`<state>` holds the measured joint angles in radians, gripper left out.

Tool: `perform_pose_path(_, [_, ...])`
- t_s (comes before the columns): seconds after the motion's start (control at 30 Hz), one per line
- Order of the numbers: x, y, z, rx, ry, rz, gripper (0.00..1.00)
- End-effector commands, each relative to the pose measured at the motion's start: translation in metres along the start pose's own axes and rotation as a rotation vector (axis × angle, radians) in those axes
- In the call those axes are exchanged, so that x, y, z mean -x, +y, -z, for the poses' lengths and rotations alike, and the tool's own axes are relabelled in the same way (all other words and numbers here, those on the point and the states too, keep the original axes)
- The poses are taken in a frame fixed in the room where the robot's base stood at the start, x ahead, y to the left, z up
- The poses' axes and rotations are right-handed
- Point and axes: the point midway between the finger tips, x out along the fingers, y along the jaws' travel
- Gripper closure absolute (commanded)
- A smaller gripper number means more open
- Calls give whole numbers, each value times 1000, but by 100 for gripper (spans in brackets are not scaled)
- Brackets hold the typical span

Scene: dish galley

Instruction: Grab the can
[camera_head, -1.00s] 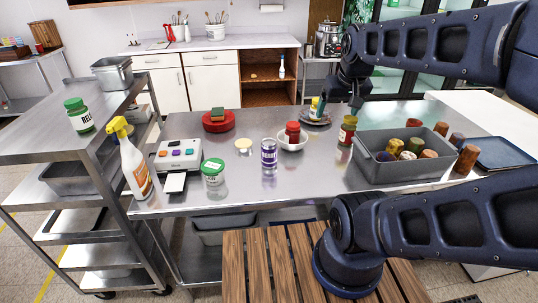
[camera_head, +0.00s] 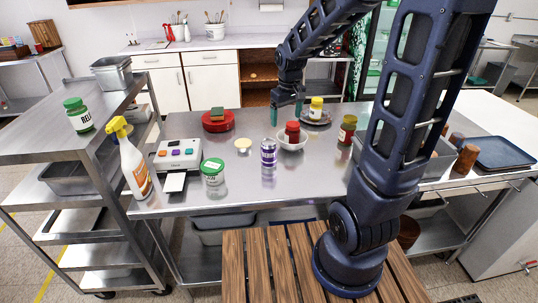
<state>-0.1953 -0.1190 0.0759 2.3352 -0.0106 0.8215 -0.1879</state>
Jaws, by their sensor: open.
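A purple can (camera_head: 268,153) with a pale label and silver top stands upright on the steel table (camera_head: 240,185), near its front middle. My gripper (camera_head: 287,114) is open and empty, its two teal fingers pointing down. It is above and behind the can, slightly to the right in the picture, over the area of the white bowl. The can is apart from the gripper and fully visible.
A white bowl (camera_head: 291,143) with a red-lidded jar stands just right of the can. A green-lidded jar (camera_head: 213,179) stands to its left. A spray bottle (camera_head: 132,160) and a label printer (camera_head: 178,154) are farther left. My arm partly hides the grey bin.

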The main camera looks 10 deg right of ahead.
Motion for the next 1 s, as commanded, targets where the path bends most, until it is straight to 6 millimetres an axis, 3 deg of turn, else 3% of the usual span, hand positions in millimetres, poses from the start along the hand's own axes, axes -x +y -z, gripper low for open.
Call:
perform_pose_path(0.2, [-44, -21, 34, 100, -60, 27, 15])
perform_pose_path(0.4, [-70, -34, 50, 154, -88, 41, 15])
perform_pose_path(0.57, [-80, -37, 53, 168, -97, 45, 15])
perform_pose_path(1.0, [-131, -39, 48, 168, -96, 45, 15])
